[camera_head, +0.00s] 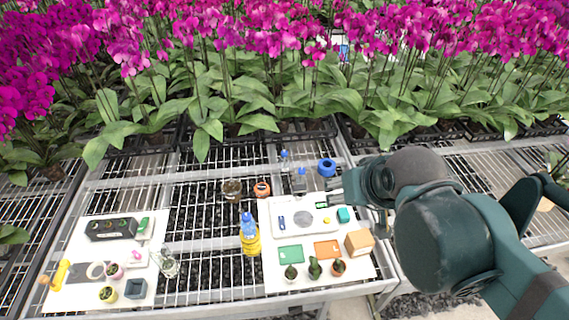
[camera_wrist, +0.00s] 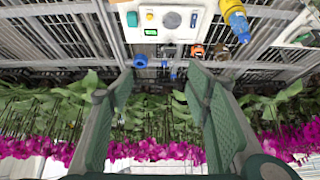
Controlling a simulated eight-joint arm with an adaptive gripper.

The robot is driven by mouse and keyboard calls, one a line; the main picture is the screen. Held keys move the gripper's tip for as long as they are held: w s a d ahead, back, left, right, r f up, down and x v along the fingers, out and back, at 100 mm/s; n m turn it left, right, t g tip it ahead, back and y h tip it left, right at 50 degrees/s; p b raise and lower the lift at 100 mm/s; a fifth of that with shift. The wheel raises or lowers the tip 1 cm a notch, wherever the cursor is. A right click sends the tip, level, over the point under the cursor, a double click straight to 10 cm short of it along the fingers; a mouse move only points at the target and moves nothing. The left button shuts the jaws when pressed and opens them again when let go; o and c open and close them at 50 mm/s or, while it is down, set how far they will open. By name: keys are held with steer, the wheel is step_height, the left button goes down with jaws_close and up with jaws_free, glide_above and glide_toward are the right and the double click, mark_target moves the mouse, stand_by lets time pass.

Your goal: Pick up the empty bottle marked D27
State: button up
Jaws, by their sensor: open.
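A clear, see-through bottle (camera_head: 168,263) stands beside the right edge of the left white board in the head view; it looks empty, but no D27 mark can be read. A yellow bottle with a blue top (camera_head: 250,236) stands left of the right board, and it also shows at the top of the wrist view (camera_wrist: 237,20). My gripper (camera_head: 330,198) is at the back right of the right board, far to the right of the clear bottle. In the wrist view my gripper (camera_wrist: 160,75) is open, with nothing between its fingers.
The left board (camera_head: 75,240) holds a black box, small pots and a yellow tool. The right board (camera_head: 275,268) holds a white tray, green and orange cards, a cardboard box and small plants. A brown pot (camera_head: 232,190) and blue roll (camera_head: 327,167) stand on the mesh bench before the orchids.

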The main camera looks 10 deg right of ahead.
steer(key=w, duration=0.1)
steer(key=m+g+b, duration=0.2)
steer(key=m+g, duration=0.3)
steer(key=m, duration=0.9)
glide_above(285, 152)
steer(key=s+d, duration=0.3)
steer(key=s, duration=0.7)
step_height(285, 152, down, 14)
steer(key=w+a+f+m, duration=0.1)
steer(key=w+f, duration=0.2)
steer(key=f, duration=0.3)
steer(key=w+a+f+m+g, duration=0.1)
steer(key=w+f+m, duration=0.1)
steer(key=f, duration=0.4)
steer(key=w+a+f+m+g, duration=0.1)
steer(key=w+f, duration=0.3)
steer(key=f, duration=0.2)
steer(key=shift+w, duration=0.25)
steer(key=shift+w+a+f+m, duration=0.15)
steer(key=shift+f+m, duration=0.15)
steer(key=shift+f, duration=0.2)
steer(key=shift+f, duration=0.15)
steer(key=shift+f, duration=1.15)
